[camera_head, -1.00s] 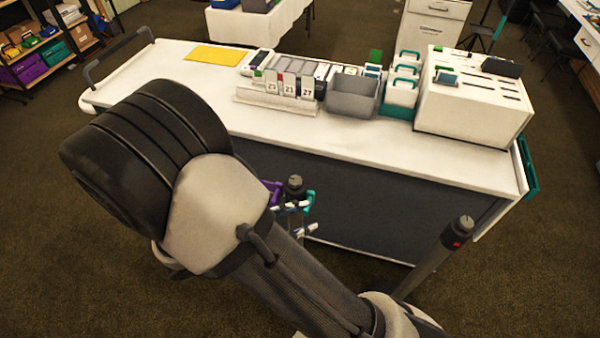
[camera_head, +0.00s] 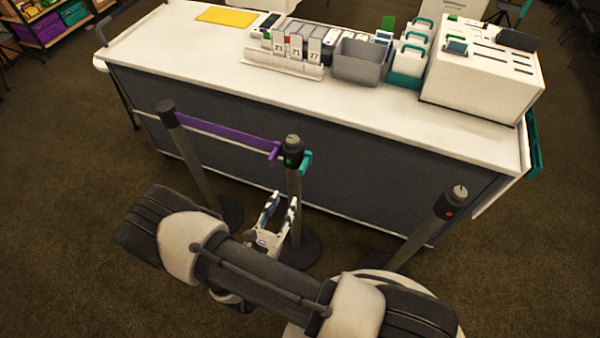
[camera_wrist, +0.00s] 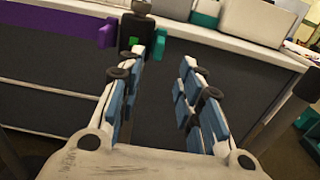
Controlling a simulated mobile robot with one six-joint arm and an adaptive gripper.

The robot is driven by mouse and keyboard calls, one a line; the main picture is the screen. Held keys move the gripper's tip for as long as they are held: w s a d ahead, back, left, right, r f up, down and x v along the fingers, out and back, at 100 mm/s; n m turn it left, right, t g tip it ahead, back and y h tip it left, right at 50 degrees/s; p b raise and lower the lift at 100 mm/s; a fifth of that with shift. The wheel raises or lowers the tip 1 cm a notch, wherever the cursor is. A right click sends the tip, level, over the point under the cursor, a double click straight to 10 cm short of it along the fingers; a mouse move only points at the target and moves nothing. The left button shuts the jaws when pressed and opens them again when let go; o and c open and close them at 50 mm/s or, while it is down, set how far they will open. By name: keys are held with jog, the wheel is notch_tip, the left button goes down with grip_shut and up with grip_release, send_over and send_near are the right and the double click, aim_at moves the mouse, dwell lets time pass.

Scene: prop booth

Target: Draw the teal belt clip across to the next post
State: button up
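The teal belt clip (camera_head: 306,160) sits on the right side of the middle post's dark head (camera_head: 293,148), which shows a green light. In the wrist view the clip (camera_wrist: 159,43) is just beyond the finger ends, nearer the left finger. My gripper (camera_head: 282,201) is open and empty, its blue-padded fingers pointing up toward the middle post; the gap shows in the wrist view (camera_wrist: 163,63). The right post (camera_head: 452,204) stands apart, with a red light and no belt on it. It is dark at the wrist view's right edge (camera_wrist: 308,86).
A purple belt (camera_head: 225,133) runs from the left post (camera_head: 168,116) to the middle post. A white-topped counter (camera_head: 370,105) stands close behind the posts, carrying a grey bin (camera_head: 358,64), number cards and a white slotted box (camera_head: 480,75). Carpet is open in front.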

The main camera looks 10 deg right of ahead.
aim_at(300, 170)
jog(key=b+x, duration=0.1)
jog(key=x, duration=1.1)
jog(key=shift+w+d+b, duration=0.15)
jog(key=shift+b, duration=0.25)
jog(key=shift+c, duration=0.5)
grip_shut()
